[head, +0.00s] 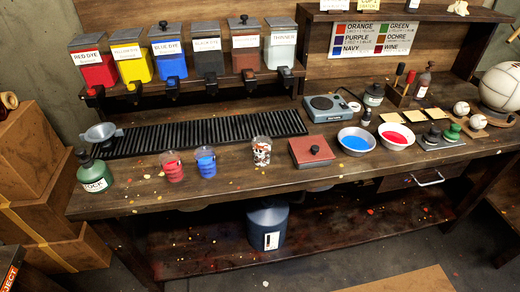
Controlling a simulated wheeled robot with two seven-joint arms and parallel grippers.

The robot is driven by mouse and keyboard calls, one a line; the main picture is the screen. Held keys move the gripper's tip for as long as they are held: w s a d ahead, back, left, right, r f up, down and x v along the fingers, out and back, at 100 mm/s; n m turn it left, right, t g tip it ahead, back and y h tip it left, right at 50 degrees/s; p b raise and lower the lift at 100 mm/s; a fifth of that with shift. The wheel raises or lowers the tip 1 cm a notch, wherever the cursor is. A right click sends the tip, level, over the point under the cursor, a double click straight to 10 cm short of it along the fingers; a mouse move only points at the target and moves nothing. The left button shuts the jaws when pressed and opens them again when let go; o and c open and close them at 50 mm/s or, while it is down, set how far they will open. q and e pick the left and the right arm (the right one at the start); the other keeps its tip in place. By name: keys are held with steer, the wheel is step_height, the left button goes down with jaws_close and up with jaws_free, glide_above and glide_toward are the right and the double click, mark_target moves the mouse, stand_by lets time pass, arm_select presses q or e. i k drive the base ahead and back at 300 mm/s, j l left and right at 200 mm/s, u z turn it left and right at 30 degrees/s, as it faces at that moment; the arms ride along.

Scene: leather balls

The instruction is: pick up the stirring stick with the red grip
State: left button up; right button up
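A stick with a red grip (410,77) stands upright in a small wooden holder (400,97) at the back right of the workbench. A stick with a dark grip (400,69) stands beside it, on its left. The lower part of the red-gripped stick is partly hidden by the holder and too small to make out. Neither of my grippers is in view.
Bowls of blue (356,141) and red (396,136) dye sit in front. Swatches and balls (461,108) lie to the right.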

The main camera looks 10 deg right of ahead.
mark_target(411, 76)
steer(key=z, duration=1.3)
steer(key=l+u, duration=0.1)
steer(key=u, duration=0.9)
steer(key=l+u, duration=0.3)
steer(key=l, duration=0.15)
steer(key=l+u, duration=0.25)
steer(key=l, duration=0.2)
steer(key=k+l+u, duration=0.1)
steer(key=l+u, duration=0.2)
steer(key=l, duration=0.15)
steer(key=k+l+u, duration=0.1)
steer(key=l+u, duration=0.2)
steer(key=k+l+u, duration=0.15)
steer(key=l+u, duration=0.15)
steer(key=l, duration=0.2)
